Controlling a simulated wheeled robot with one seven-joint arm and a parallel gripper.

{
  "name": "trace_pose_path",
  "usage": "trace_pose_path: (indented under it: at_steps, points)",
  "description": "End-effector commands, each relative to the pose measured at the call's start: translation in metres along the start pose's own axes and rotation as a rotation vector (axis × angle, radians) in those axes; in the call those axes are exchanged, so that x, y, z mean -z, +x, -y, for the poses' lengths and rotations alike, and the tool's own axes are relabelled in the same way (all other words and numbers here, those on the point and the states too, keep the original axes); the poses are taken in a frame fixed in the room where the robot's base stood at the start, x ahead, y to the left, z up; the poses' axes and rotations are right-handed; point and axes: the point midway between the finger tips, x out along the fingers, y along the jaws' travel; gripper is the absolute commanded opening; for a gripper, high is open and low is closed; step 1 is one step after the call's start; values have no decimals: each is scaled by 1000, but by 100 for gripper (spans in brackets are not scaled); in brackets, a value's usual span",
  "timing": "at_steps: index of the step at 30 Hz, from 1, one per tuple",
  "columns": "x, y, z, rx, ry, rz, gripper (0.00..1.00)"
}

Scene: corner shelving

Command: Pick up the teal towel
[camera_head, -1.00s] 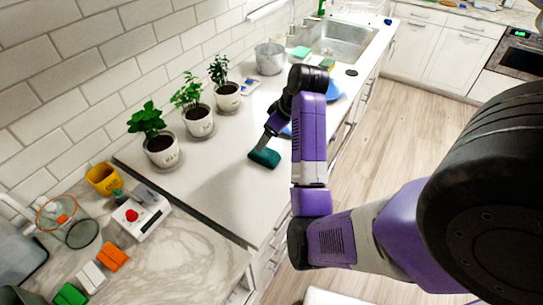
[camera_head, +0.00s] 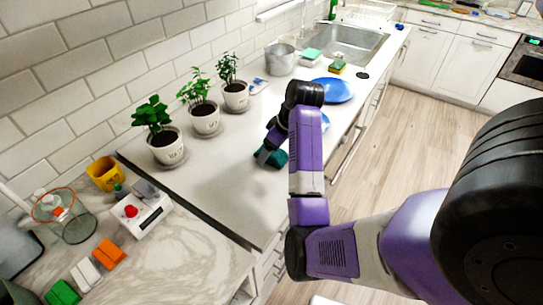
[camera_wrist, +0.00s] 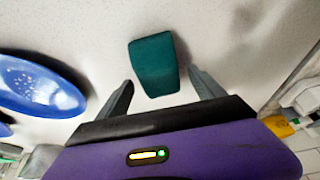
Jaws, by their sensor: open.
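The teal towel (camera_wrist: 155,64) lies on the white counter as a small folded block in the wrist view. It also shows in the head view (camera_head: 270,157), partly hidden behind my gripper. My gripper (camera_wrist: 160,90) is open, with one finger on each side of the towel's near end. Gaps show between the towel and both fingers, and nothing is held. In the head view my gripper (camera_head: 269,152) points down at the towel. Whether the fingertips touch the counter cannot be told.
Several potted plants (camera_head: 167,146) stand along the tiled wall. A metal pot (camera_head: 281,60) and sink (camera_head: 350,45) are farther back. The counter (camera_head: 225,185) left of the towel is clear.

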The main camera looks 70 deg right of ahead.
Motion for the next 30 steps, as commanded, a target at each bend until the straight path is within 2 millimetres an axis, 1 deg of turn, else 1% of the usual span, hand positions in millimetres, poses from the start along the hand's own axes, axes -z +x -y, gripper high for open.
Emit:
trace_pose_path:
  at_steps: [3,9,11,15,17,18,20,30]
  points:
    - [0,6,0,0,0,0,78]
    - [0,6,0,0,1,0,78]
    - [0,6,0,0,1,0,66]
    - [0,6,0,-1,1,-1,39]
    - [0,6,0,0,1,-1,27]
    - [0,6,0,0,1,-1,19]
    - [0,6,0,-1,1,-1,8]
    - [3,2,1,0,0,-1,7]
